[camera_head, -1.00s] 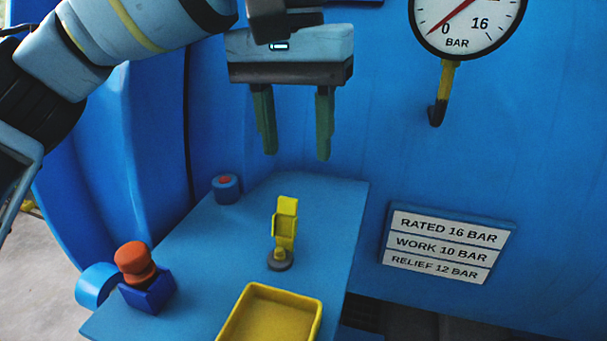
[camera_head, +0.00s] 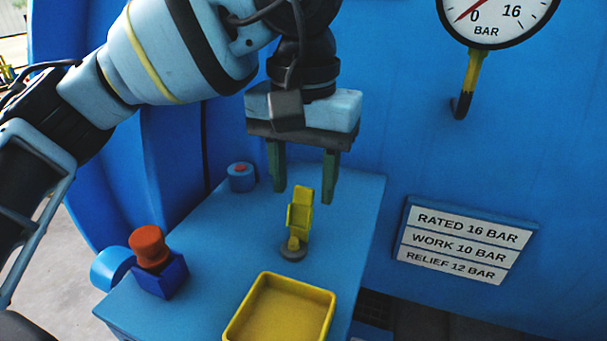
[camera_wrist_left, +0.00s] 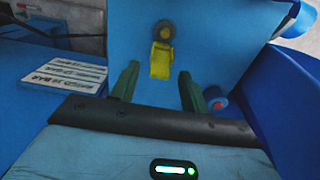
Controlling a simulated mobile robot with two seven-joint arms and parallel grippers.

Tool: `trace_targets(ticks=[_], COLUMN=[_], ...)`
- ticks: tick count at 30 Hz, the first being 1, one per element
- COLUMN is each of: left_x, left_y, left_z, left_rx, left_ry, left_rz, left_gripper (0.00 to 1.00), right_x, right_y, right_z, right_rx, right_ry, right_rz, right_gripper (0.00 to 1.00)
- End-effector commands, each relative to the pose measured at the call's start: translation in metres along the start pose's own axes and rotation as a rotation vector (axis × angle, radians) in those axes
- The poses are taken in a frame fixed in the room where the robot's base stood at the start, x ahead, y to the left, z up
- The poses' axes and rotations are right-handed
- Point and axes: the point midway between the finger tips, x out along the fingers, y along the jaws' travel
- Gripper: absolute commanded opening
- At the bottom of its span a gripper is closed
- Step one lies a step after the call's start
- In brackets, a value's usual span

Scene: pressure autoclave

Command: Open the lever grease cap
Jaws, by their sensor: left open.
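I see no contact between fingers and lever. My right gripper is not in view.
A yellow tray (camera_head: 328,300) sits at the shelf's front. An orange-capped piece in a blue holder (camera_head: 163,278) stands at left, and a blue button housing with a red top (camera_head: 241,178) at the back. The blue wall carries a gauge (camera_head: 497,15) and a rating sign (camera_head: 464,240).

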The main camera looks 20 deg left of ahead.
Motion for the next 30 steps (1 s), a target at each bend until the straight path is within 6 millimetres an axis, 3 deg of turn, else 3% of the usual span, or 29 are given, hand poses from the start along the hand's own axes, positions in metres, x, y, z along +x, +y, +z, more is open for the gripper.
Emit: trace_targets(ticks=[8,19,30], left_x=[0.002,0.0018,0.0029], left_y=[-0.0001,-0.0001,0.0003], left_z=[0.0001,0.0,-0.0058], left_rx=[0.0,0.0,-0.001], left_ry=[0.0,0.0,-0.082], left_rz=[0.0,0.0,0.001], left_gripper=[0.45,0.0,0.0], right_x=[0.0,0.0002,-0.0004], right_y=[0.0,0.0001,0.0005], right_z=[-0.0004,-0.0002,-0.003], right_rx=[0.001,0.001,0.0], right_ry=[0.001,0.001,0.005], right_rz=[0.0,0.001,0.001], right_gripper=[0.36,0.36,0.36])
